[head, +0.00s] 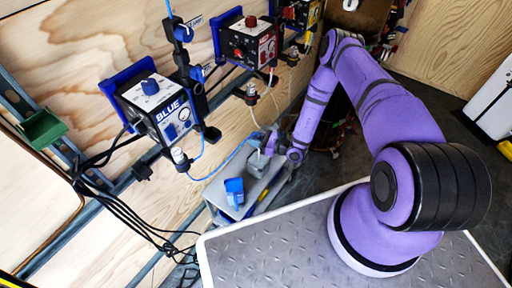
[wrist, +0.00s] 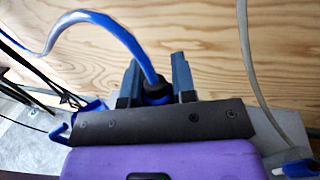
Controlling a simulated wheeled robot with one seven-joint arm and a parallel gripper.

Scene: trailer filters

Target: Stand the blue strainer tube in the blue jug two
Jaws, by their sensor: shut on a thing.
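My gripper (wrist: 155,80) is shut on the blue strainer tube (wrist: 130,42). The tube's dark fitting sits between the two fingers, and the blue hose curves up and left from it. In the head view the hose (head: 210,172) runs down from the box marked BLUE and across to my gripper (head: 268,146), above a narrow grey shelf. A blue item (head: 235,188) stands on that shelf, left of and nearer than my gripper. I cannot tell whether it is blue jug two. The tube's lower end is hidden behind my gripper's dark plate in the wrist view.
The box marked BLUE (head: 158,105) and a red-labelled box (head: 250,42) hang on the plywood wall. Black cables (head: 115,205) hang at left. A pale hose (wrist: 249,65) runs close to my gripper's right side. A blue-ended item (wrist: 300,168) lies at lower right.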

